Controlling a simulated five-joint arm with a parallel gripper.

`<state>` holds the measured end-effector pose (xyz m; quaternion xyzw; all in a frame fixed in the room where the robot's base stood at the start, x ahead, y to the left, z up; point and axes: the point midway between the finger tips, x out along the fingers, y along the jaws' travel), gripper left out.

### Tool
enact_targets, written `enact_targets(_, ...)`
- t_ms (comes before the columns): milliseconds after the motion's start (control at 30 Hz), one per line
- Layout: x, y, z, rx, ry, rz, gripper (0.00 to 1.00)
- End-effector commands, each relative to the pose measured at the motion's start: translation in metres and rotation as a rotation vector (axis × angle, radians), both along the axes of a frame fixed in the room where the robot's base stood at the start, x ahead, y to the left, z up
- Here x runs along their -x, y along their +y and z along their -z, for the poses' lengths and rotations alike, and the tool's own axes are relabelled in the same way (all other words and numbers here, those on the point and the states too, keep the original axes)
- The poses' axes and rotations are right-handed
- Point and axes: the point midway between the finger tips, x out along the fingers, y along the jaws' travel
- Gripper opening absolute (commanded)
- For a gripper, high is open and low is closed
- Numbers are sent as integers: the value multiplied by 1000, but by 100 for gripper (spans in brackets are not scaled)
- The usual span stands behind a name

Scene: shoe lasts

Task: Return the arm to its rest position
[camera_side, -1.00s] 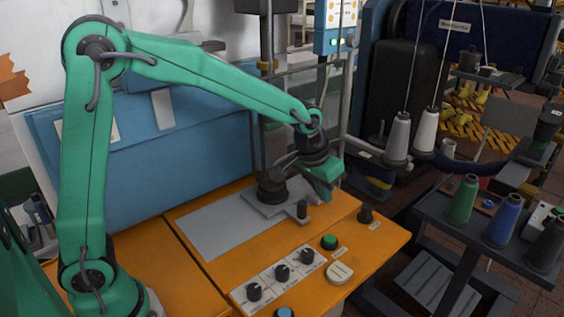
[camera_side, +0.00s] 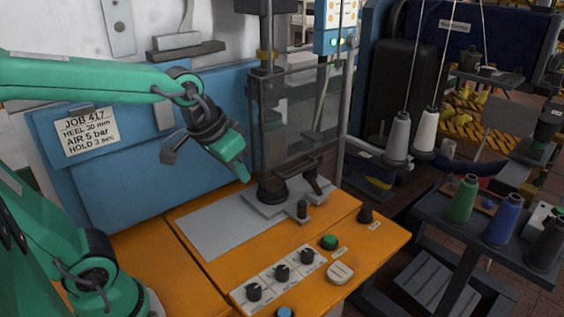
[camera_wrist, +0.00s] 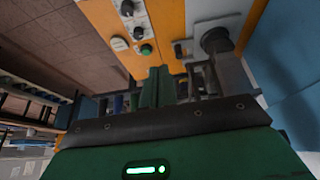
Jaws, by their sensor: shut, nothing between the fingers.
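My gripper (camera_side: 240,172) is in the air above the back of the orange bench, in front of the blue cabinet panel. Its green end points down and to the right. It is shut and holds nothing. In the wrist view, my gripper (camera_wrist: 160,72) shows as green fingers close together, with the bench beyond them. The machine's dark round post (camera_side: 272,188) on its grey plate (camera_side: 258,207) stands to the right of my gripper, apart from it.
A clear guard frame (camera_side: 300,120) stands behind the post. The orange bench (camera_side: 375,240) carries knobs (camera_side: 281,271) and a green button (camera_side: 329,242). Thread spools (camera_side: 503,222) stand on a rack at the right. A job sign (camera_side: 88,131) hangs on the blue panel.

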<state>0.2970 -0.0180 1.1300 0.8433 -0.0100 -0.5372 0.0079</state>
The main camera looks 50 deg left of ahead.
Motion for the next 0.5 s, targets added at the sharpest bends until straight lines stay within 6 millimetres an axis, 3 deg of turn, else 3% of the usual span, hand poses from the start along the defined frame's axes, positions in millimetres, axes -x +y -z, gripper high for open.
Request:
enact_targets(300,55,14,2,-17,-43,-9,0)
enact_targets(500,71,17,5,-23,-55,-9,0)
